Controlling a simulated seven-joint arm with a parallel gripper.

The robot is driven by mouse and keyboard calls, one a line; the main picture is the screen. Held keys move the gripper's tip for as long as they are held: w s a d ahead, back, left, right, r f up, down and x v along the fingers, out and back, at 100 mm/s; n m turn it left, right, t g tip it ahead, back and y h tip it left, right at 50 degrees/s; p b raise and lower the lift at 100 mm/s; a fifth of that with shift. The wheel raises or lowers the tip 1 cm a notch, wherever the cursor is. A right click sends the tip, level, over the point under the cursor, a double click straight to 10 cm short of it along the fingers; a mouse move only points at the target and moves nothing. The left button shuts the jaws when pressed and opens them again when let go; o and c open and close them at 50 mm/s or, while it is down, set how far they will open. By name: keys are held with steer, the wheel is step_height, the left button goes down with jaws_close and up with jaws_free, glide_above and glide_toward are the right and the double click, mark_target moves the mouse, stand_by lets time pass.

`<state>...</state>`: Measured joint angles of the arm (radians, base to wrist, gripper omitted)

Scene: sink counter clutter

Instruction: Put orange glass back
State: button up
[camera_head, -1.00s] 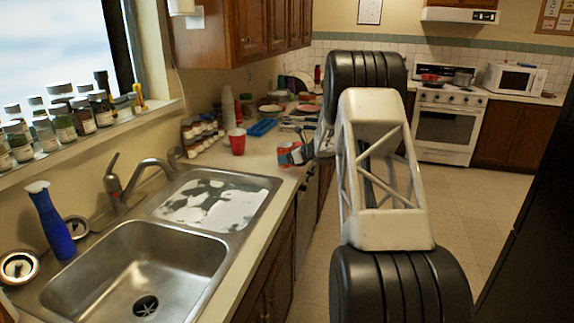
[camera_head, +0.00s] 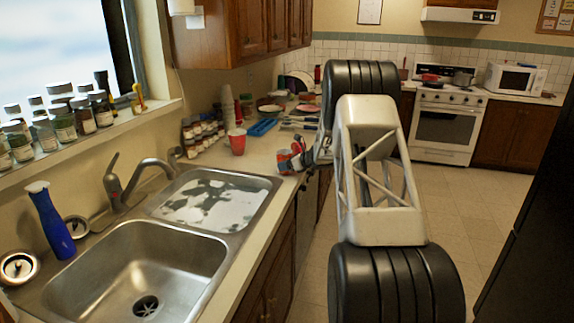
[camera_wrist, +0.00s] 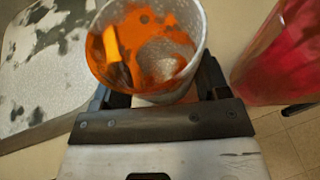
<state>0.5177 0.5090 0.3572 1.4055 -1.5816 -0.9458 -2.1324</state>
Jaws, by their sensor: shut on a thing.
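The orange glass (camera_wrist: 145,50) is a pale tumbler with patchy orange on its inside. In the wrist view it sits between the two dark fingers of my gripper (camera_wrist: 155,88), which is shut on it. An orange, flat-looking piece shows inside the glass. In the head view my gripper (camera_head: 300,160) is at the counter's front edge, right of the sink. The glass (camera_head: 284,162) is small there and partly hidden by the fingers. I cannot tell whether its base touches the counter.
A large red object (camera_wrist: 282,55) is close beside the glass in the wrist view. A red cup (camera_head: 237,142) stands on the counter, with spice jars (camera_head: 197,135) behind it and a blue tray (camera_head: 263,127) beyond. The double sink (camera_head: 135,270) is at the left front.

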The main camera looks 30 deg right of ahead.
stand_by(0.3)
steer(key=o, duration=1.1)
steer(key=shift+f, duration=0.1)
steer(key=shift+r, duration=0.2)
steer(key=v, duration=1.2)
